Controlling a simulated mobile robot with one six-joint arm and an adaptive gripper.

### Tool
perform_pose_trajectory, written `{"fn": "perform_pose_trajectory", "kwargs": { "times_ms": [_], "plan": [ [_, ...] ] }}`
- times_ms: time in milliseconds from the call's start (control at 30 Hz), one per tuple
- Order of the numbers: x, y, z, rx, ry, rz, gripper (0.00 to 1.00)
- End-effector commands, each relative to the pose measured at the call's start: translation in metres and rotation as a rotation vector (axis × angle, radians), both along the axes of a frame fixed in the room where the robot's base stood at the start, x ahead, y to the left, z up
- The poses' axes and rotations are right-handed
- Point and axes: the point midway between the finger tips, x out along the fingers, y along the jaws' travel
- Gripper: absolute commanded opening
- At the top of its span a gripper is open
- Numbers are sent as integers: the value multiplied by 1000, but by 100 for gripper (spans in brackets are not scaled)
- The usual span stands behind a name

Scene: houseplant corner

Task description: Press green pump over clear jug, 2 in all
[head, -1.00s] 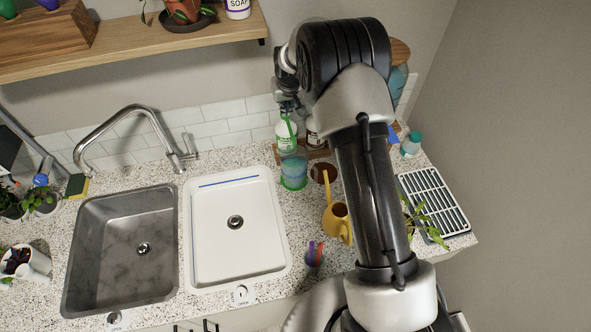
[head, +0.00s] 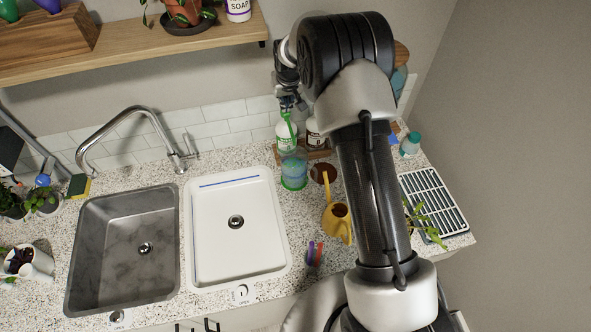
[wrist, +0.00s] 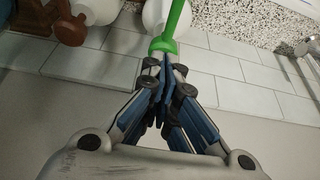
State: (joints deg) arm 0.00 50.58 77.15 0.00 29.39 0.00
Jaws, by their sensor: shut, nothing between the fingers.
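The green pump (wrist: 168,38) tops a white bottle with a green label (head: 286,141) at the back of the counter, right of the white basin. Its spout points toward the front. The clear jug (head: 294,173) stands just in front of the bottle, below the spout, with a greenish-blue tint low down. My gripper (head: 287,107) is shut and empty, right above the pump head. In the wrist view its closed fingertips (wrist: 163,65) are close to the pump's green head; I cannot tell if they touch.
A brown-labelled bottle (head: 315,134) stands right beside the pump bottle. A yellow watering can (head: 337,219), a teal-capped bottle (head: 411,144) and a drying rack (head: 433,200) are to the right. The white basin (head: 236,255) is at left, with a wooden shelf (head: 130,48) above.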

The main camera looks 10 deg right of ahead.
Motion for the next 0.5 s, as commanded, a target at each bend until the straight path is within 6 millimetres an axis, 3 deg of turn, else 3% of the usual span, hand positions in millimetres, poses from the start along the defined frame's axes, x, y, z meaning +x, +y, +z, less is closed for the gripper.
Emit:
{"fn": "perform_pose_trajectory", "kwargs": {
  "times_ms": [167, 500],
  "plan": [
    [0, 0, 5, 0, -1, 0, 0],
    [0, 0, 38, 0, -2, 0, 0]
  ]
}}
